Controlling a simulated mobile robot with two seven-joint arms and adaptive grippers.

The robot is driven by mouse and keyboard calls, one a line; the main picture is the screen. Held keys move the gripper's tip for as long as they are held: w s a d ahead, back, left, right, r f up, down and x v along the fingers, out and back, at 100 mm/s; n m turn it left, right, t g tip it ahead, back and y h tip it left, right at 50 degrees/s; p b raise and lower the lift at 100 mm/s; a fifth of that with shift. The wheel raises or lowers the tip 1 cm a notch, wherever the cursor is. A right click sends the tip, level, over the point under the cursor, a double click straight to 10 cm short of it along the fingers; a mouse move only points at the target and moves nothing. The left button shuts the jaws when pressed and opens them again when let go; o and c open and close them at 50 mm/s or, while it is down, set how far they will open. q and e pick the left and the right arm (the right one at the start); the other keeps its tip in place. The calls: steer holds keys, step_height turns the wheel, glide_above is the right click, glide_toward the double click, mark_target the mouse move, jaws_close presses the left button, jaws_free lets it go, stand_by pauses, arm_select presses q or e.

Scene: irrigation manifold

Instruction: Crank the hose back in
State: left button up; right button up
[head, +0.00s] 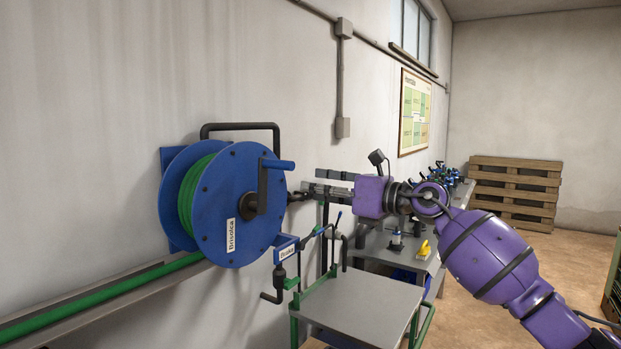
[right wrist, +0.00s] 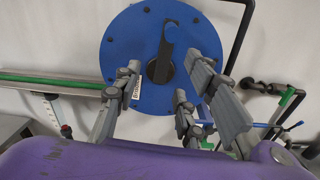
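The hose reel has blue discs (head: 226,232) and a black carrying frame, and is mounted by the wall. Green hose (head: 187,200) is wound between the discs. A black crank arm (head: 262,188) rises from the hub to a blue handle (head: 279,164) that points outward; in the right wrist view the handle (right wrist: 171,34) is near the top of the disc. My right gripper (head: 306,190) comes from the right, its fingers toward the reel, below and right of the handle. In the wrist view its fingers (right wrist: 163,88) are spread, with nothing visible between them. My left gripper is not in view.
A green length (head: 150,283) lies along a grey wall rail (head: 60,309) left of the reel. Below my right gripper stands a green-framed grey table (head: 365,304) with clamp-like fittings. A workbench with a yellow item (head: 424,249) is behind. Wooden pallets (head: 515,190) lean at the back wall.

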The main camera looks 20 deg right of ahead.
mark_target(281, 165)
steer(key=shift+n+h, duration=0.3)
steer(key=shift+n, duration=0.2)
steer(key=w+a+r, duration=0.1)
steer(key=w+a, duration=0.1)
steer(key=w, duration=0.1)
steer(key=w+a+r+b, duration=0.1)
steer(key=w+a, duration=0.1)
steer(key=w, duration=0.2)
steer(key=w+a+r, duration=0.1)
steer(key=w+a, duration=0.1)
steer(key=w, duration=0.1)
steer(key=shift+w+a+r, duration=0.15)
steer(key=shift+a+r, duration=0.05)
steer(key=shift+r, duration=0.15)
steer(key=shift+c, duration=0.3)
